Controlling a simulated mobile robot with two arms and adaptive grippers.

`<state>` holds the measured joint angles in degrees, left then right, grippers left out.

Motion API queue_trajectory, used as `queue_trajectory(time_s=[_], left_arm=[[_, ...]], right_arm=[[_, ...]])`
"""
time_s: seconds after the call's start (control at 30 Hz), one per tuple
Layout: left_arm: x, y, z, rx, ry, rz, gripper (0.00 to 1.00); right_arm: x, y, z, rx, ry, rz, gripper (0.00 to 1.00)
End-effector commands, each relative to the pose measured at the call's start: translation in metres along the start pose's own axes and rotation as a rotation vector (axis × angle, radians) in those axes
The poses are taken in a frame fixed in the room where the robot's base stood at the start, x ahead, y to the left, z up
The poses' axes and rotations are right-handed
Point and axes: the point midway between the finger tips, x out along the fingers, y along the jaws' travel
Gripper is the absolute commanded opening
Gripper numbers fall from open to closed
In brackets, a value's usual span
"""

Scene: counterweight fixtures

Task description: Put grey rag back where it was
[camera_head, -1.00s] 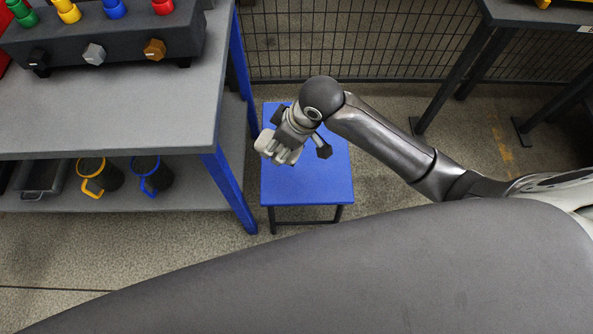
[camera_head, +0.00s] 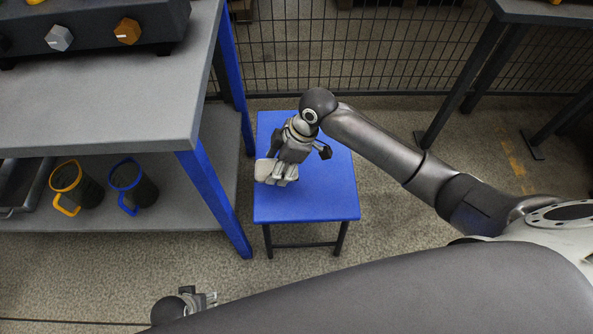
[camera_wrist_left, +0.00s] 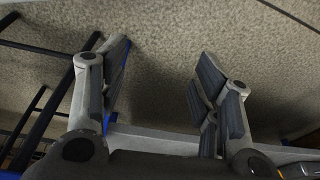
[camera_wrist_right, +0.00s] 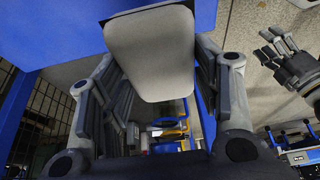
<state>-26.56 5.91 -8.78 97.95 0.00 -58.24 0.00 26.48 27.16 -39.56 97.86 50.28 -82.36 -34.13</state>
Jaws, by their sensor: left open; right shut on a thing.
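The grey rag (camera_head: 263,170) is a light grey, rounded slab. My right gripper (camera_head: 278,174) is shut on it, over the left part of a blue stool (camera_head: 325,195). Whether the rag touches the stool top cannot be told. In the right wrist view the rag (camera_wrist_right: 152,50) sits between the fingers, with blue surface beyond it. My left gripper (camera_head: 209,299) is open and empty, low over the floor near the bottom of the head view. The left wrist view shows its spread fingers (camera_wrist_left: 162,75) with bare floor behind.
A grey workbench (camera_head: 110,115) with blue legs stands left of the stool. Its lower shelf holds a yellow-handled mug (camera_head: 85,190) and a blue-handled mug (camera_head: 140,190). A wire mesh fence (camera_head: 370,60) is behind the stool. The right part of the stool top is clear.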

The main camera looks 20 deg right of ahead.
Motion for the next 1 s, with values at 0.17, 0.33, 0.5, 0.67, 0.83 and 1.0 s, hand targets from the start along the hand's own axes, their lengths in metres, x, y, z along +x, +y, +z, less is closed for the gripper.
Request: queue_trajectory(time_s=[0.17,0.33,0.5,0.67,0.83,1.0], left_arm=[[-0.025,-0.002,-0.016,-0.003,0.020,-0.002,0.58],[-0.051,-0.003,-0.026,-0.005,0.033,-0.005,0.58],[-0.067,-0.004,-0.030,-0.007,0.039,-0.006,0.58],[-0.075,-0.004,-0.033,-0.007,0.045,-0.007,0.58],[-0.096,-0.005,-0.037,-0.009,0.057,-0.009,0.58],[-0.112,-0.006,-0.038,-0.010,0.063,-0.011,0.58]], right_arm=[[0.017,0.022,0.031,0.004,-0.001,-0.001,0.35],[0.032,0.035,0.052,0.003,0.000,0.000,0.35],[0.039,0.042,0.062,0.000,0.000,0.000,0.35],[0.043,0.046,0.068,0.002,0.000,0.001,0.35],[0.061,0.046,0.076,0.001,0.000,-0.001,0.35],[0.071,0.047,0.080,0.000,0.001,0.001,0.35]])
